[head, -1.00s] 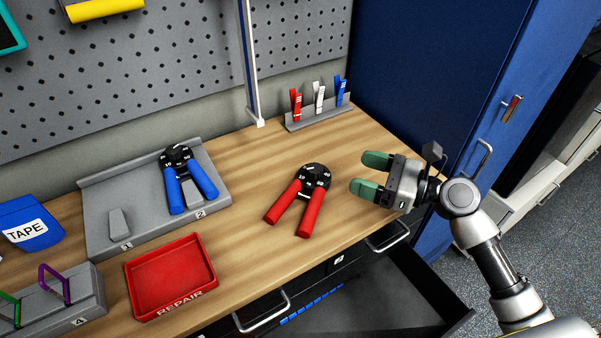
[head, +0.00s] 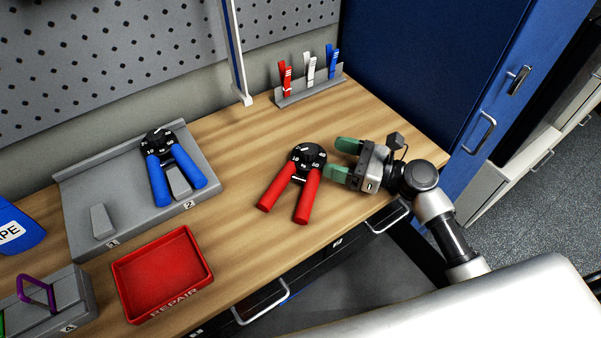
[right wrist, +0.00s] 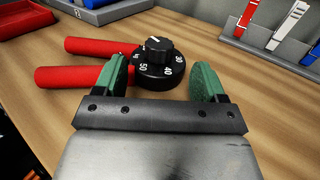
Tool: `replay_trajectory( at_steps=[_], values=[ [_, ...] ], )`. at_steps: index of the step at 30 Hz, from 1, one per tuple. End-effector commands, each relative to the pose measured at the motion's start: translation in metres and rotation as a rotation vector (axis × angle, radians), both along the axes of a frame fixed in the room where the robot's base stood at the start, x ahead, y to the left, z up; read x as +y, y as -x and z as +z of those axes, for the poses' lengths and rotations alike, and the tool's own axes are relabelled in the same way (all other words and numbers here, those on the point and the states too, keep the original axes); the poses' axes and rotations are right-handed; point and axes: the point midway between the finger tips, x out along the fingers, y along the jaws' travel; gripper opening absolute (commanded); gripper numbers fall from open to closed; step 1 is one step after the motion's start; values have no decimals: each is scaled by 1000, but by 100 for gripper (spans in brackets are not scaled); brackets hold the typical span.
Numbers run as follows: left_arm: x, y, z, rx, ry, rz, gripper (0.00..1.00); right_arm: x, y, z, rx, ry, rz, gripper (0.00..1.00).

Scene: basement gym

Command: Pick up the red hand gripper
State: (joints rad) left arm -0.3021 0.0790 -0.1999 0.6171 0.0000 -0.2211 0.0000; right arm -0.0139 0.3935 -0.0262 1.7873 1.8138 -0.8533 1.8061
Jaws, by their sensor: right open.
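The red hand gripper (head: 295,178) lies flat on the wooden bench, with two red handles and a round black dial at its far end. In the right wrist view its dial (right wrist: 160,62) sits just ahead of and between my open green fingertips, and its red handles (right wrist: 85,62) reach to the left. My right gripper (head: 340,158) is open and empty, just right of the dial; it also shows in the right wrist view (right wrist: 163,75). I cannot tell whether a fingertip touches the dial. My left gripper is not in view.
A blue hand gripper (head: 172,168) rests on a grey two-slot tray (head: 80,190) at left. A red repair bin (head: 160,272) is at front left. Coloured clips stand in a grey rack (head: 312,90) at the back. A blue cabinet (head: 420,60) stands at right.

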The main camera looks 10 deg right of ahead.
Motion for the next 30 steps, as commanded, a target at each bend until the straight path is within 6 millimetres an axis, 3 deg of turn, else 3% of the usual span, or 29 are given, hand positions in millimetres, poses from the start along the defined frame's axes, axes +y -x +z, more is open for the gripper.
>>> replay_trajectory(
  at_steps=[4, 10, 20, 30],
  values=[
    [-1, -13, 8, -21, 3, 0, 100, 18, -13, 3, -1, -3, 0, 71],
    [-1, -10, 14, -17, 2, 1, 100, 42, -31, 2, 0, -1, -1, 71],
    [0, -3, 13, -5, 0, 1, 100, 48, -35, 0, 1, 1, -2, 71],
    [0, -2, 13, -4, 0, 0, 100, 48, -35, 1, 1, 1, -1, 21]
  ],
)
